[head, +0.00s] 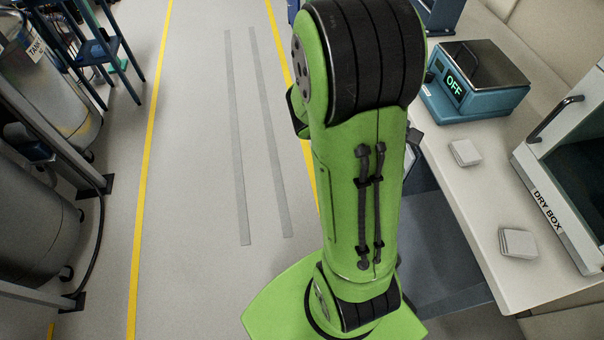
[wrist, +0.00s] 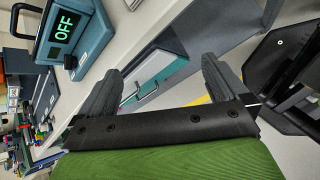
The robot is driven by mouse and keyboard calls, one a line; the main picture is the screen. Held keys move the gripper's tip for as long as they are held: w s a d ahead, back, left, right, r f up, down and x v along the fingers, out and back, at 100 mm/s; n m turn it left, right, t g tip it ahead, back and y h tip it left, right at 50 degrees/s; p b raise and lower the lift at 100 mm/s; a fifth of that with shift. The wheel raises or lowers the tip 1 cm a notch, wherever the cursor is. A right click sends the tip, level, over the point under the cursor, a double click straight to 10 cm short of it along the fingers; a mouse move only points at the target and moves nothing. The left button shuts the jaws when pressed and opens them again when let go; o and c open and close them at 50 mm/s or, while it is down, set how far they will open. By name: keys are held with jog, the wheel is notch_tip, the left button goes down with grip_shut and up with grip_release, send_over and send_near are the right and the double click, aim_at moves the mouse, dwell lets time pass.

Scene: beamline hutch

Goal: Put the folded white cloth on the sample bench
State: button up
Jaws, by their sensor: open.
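Two small folded white cloths lie on the pale bench (head: 462,205) at the right of the head view. One cloth (head: 465,152) is in front of the blue device, and the other cloth (head: 517,242) is nearer, beside the dry box. I cannot tell which one the task means, or whether this bench is the sample bench. My gripper (wrist: 160,66) is open and empty in the wrist view, with its fingers wide apart.
A blue device (head: 478,88) with a green "OFF" display stands on the bench. The dry box (head: 546,208) stands at the right edge. Tanks (head: 38,75) stand at the left, by a blue stand (head: 98,45). The floor between the yellow lines is clear.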

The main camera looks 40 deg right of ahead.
jog(key=w+a+r+m+t+y, duration=0.2)
jog(key=a+r+m+t+y, duration=0.1)
jog(key=a, duration=0.5)
jog(key=w+a+r+m+t+y, duration=0.2)
jog(key=a+r+m+t+y, duration=0.1)
jog(key=a, duration=0.6)
jog(key=s+a+r+m+t+y, duration=0.1)
jog(key=s+a+r+t+y, duration=0.1)
jog(key=a, duration=0.8)
notch_tip(320, 180, up, 2)
jog(key=s+y, duration=0.1)
jog(key=s, duration=0.2)
jog(key=shift+r, duration=0.25)
